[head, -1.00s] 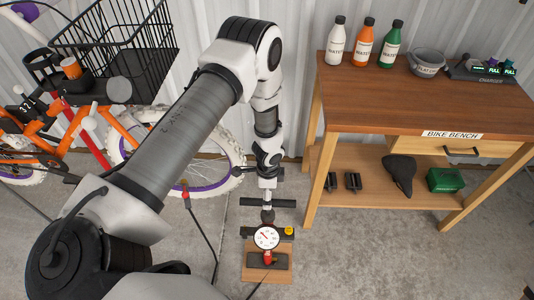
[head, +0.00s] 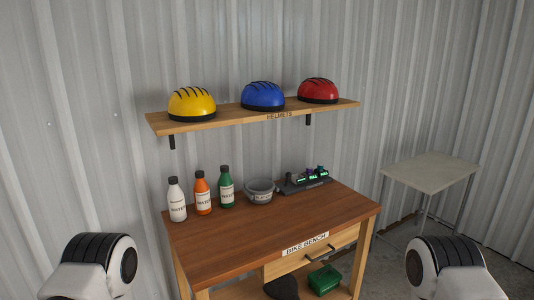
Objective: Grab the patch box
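A small green box (head: 324,279), which may be the patch box, sits on the lower shelf of the wooden bike bench (head: 235,237), below the drawer, at the right. No label on it can be read. Neither of my grippers is in view; only parts of my arms show at the bottom left and bottom right corners.
White, orange and green bottles (head: 201,193), a grey bowl (head: 260,191) and a charger (head: 304,182) stand on the bench top. A dark saddle (head: 282,287) lies left of the green box. Helmets rest on a wall shelf (head: 225,118). A pale table (head: 432,171) stands right.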

